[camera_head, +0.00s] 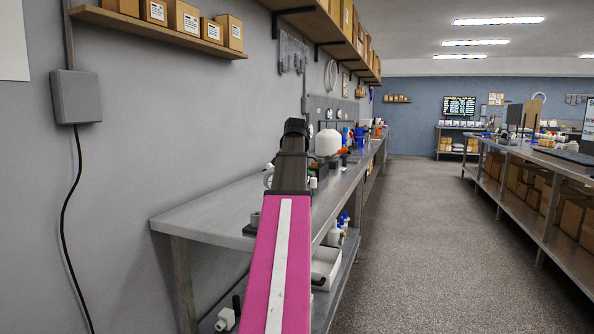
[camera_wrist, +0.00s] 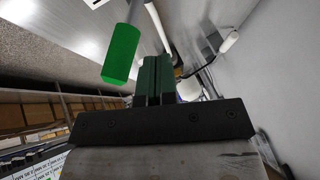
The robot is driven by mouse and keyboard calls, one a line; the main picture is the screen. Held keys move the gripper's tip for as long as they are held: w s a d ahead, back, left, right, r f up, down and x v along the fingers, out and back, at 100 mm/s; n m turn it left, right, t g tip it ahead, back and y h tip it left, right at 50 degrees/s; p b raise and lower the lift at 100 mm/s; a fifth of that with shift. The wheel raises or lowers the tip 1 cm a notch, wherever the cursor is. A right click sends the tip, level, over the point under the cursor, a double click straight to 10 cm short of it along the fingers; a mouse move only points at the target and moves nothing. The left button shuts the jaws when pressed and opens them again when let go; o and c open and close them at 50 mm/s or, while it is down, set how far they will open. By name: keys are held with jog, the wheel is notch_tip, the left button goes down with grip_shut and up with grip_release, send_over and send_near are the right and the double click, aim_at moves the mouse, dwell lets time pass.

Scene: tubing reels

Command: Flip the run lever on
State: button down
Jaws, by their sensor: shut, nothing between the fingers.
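In the wrist view, a bright green grip (camera_wrist: 121,54) on a grey rod shows at the top left; it looks like the handle of the run lever. My gripper (camera_wrist: 158,62) has its two dark fingers together, with nothing between them. In the picture, the fingertips are just right of the green grip, with a narrow gap; I cannot tell whether they touch in depth. In the head view, my arm reaches forward over the left bench and hides the lever and the gripper.
The left metal bench (camera_head: 205,208) runs along the wall, with a white rounded container (camera_head: 327,143) and other small items beyond my arm. A shelf of boxes (camera_head: 160,28) hangs above. The aisle floor (camera_head: 421,220) is clear. Another bench (camera_head: 560,160) stands on the right.

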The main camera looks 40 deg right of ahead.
jog(key=v, duration=1)
jog(key=shift+s, duration=0.15)
